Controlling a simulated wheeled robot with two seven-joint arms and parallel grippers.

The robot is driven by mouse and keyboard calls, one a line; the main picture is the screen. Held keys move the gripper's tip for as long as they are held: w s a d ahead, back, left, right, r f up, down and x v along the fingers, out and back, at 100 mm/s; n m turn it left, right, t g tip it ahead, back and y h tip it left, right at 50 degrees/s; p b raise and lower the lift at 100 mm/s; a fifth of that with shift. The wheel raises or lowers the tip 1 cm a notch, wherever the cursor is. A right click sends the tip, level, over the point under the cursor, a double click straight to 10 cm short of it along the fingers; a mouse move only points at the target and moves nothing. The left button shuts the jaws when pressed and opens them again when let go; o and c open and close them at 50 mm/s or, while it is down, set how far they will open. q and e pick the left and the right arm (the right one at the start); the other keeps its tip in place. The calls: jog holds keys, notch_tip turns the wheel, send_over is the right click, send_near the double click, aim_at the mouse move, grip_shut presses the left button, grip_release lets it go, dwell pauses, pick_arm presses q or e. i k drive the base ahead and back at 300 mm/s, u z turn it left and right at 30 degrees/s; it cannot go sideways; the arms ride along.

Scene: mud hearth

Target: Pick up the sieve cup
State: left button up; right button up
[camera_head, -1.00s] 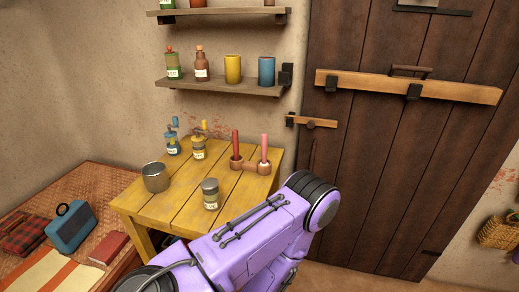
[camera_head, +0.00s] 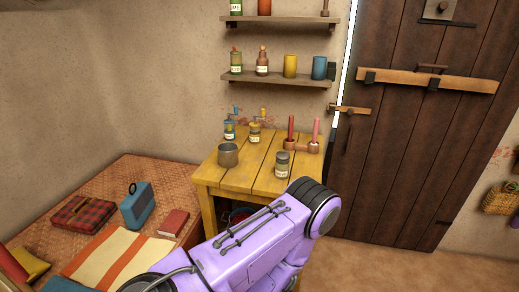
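A grey metal cup (camera_head: 228,155), which looks like the sieve cup, stands upright at the left side of the yellow wooden table (camera_head: 240,178). Its holes, if any, are too small to make out. A small grey-lidded jar (camera_head: 282,164) stands to its right, nearer the front edge. One of my purple arms fills the lower middle of the view, in front of the table. Neither gripper is in view, and nothing touches the cup.
A shelf (camera_head: 275,80) hangs above. A low woven platform (camera_head: 100,205) with a blue radio-like box (camera_head: 137,206) lies left; a plank door is right.

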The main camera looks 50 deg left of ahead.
aim_at(283, 157)
jog(key=u, duration=1.6)
